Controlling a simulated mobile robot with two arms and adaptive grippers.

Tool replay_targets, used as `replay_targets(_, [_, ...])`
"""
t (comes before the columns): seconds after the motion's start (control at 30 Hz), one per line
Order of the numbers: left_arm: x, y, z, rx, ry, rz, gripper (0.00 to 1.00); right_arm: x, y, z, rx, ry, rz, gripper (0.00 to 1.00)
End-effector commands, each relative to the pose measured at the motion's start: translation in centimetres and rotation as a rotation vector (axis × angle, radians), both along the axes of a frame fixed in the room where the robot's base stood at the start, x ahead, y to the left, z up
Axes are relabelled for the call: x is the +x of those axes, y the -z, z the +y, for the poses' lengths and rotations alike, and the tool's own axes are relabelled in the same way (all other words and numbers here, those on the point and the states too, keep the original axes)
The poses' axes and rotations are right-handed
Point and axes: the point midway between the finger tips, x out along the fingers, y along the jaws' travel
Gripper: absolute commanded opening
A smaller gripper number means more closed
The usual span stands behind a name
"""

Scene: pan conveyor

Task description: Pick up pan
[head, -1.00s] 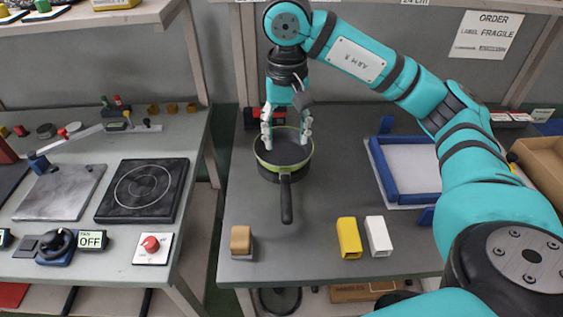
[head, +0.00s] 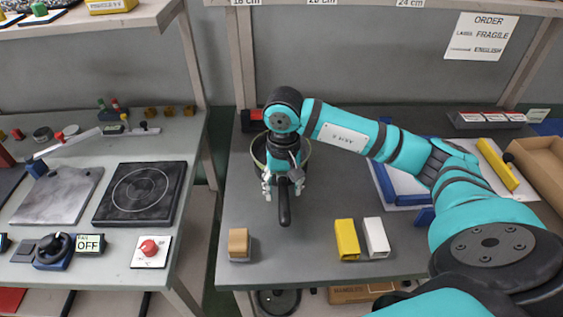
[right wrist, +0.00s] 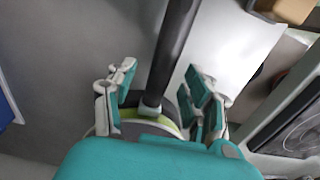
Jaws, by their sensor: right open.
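The dark pan (head: 257,151), with a light green rim, stands on the middle table, mostly hidden behind my right arm. Its black handle (head: 284,209) points toward the front of the table. My right gripper (head: 283,189) is open, pointing down, with one finger on each side of the handle near the pan body. In the right wrist view, the handle (right wrist: 174,45) runs between the open fingers (right wrist: 160,75), with gaps showing on both sides. A piece of the pan's green rim (right wrist: 150,128) shows below it. My left gripper is not in view.
A wooden-topped block (head: 238,243), a yellow block (head: 347,240) and a white block (head: 377,238) stand near the table's front edge. A blue-framed tray (head: 384,180) lies to the right. A hotplate (head: 140,192) is on the left table, across a gap.

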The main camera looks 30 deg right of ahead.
Motion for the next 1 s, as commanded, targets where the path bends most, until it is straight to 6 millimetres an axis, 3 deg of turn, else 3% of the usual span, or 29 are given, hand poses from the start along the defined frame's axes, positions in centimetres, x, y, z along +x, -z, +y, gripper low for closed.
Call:
replay_targets(0.33, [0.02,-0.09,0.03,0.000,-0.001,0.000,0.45,0.00,0.97,0.01,-0.001,-0.001,-0.001,0.50])
replay_targets(0.7, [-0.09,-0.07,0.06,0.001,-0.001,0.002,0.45,0.00,0.93,0.01,0.000,-0.001,0.000,0.02])
replay_targets(1.0, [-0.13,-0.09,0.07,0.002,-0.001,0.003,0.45,0.06,0.81,0.00,0.000,-0.001,-0.004,0.00])
